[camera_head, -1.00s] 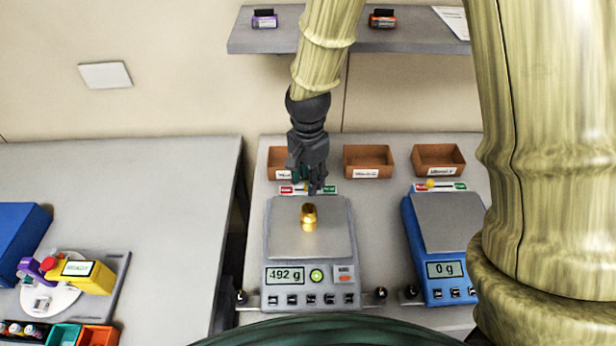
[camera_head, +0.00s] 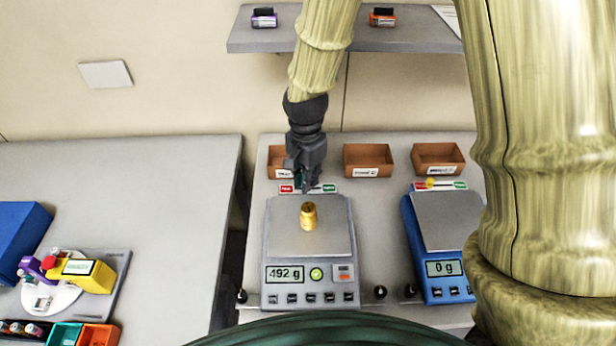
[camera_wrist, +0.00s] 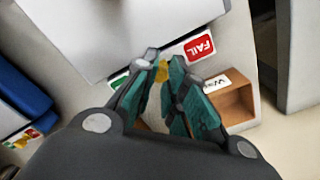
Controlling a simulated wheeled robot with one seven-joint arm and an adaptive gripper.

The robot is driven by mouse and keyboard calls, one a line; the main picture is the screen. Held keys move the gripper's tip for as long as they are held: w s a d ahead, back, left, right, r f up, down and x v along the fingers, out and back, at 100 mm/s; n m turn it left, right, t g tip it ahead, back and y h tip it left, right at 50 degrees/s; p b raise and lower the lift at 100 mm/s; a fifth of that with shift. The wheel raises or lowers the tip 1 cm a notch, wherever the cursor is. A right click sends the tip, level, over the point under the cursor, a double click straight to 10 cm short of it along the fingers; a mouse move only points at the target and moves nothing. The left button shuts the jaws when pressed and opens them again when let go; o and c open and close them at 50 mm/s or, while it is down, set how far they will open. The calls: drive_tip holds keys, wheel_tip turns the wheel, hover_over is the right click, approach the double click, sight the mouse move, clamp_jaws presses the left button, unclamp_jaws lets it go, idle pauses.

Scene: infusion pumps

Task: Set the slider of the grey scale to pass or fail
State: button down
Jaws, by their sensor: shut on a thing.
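The grey scale (camera_head: 280,255) stands on the table with a brass weight (camera_head: 308,216) on its pan and reads 492 g. Its slider strip runs behind the pan, with a red label (camera_head: 286,189) at left and a green label (camera_head: 328,188) at right. In the wrist view the red FAIL label (camera_wrist: 200,46) is at right and the green label (camera_wrist: 118,82) at left, partly hidden. The yellow slider knob (camera_wrist: 162,71) shows between my fingertips, between the two labels. My gripper (camera_head: 305,187) is shut on this knob; in the head view my fingers hide it.
A blue scale (camera_head: 416,250) reading 0 g stands to the right, with its own slider strip. Several brown boxes (camera_head: 367,160) stand behind the scales, one close behind my gripper. The left table (camera_head: 150,200) is mostly bare in its middle.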

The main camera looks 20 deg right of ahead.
drive_tip(key=a, duration=0.1)
drive_tip(key=w+a, duration=0.1)
drive_tip(key=a, duration=0.1)
drive_tip(key=shift+a+p, duration=0.15)
drive_tip(key=shift+p, duration=0.15)
drive_tip(key=c, duration=1.4)
unclamp_jaws()
drive_tip(key=shift+a, duration=0.1)
drive_tip(key=shift+r, duration=0.1)
wheel_tip(320, 180, up, 12)
drive_tip(key=shift+f, duration=0.1)
